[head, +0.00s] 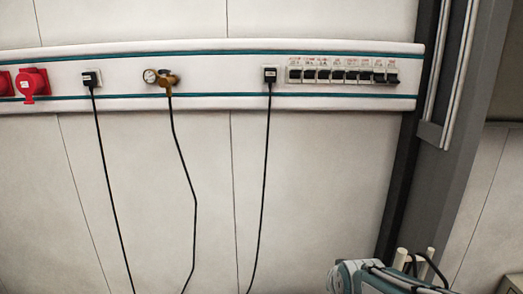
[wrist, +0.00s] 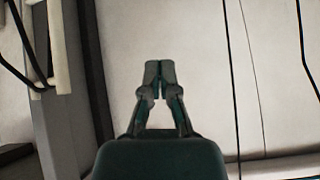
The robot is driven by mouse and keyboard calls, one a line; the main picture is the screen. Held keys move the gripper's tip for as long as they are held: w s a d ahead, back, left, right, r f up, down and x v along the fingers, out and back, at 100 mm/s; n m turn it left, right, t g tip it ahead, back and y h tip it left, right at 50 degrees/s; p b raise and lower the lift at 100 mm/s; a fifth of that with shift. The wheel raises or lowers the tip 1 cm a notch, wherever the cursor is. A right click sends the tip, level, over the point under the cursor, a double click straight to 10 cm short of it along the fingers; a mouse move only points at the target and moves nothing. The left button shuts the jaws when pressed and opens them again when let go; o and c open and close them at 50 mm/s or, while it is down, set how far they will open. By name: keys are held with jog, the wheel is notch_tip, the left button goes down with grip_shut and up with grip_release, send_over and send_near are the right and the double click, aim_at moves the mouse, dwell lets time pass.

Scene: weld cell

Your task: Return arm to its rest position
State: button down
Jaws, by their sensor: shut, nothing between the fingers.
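My gripper (wrist: 160,76) shows in the wrist view, with its two dark fingers together and nothing between them. It points toward a pale wall panel and touches nothing that I can see. In the head view part of my arm (head: 385,277) shows at the bottom right, low in front of the wall. The gripper's fingertips do not show clearly in the head view.
A white wall rail (head: 215,75) carries red sockets (head: 32,84), a brass valve with gauge (head: 167,78) and a row of breakers (head: 342,75). Black cables (head: 265,165) hang down the wall. A dark grey column (head: 425,150) stands at right.

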jog(key=s+r+n+g, duration=0.1)
jog(key=s+r, duration=0.1)
jog(key=s, duration=0.7)
jog(key=s+r+n+g, duration=0.1)
jog(key=s+r, duration=0.2)
jog(key=s, duration=0.7)
jog(key=shift+s+a+g, duration=0.25)
jog(key=shift+s+g, duration=0.05)
jog(key=shift+g, duration=0.1)
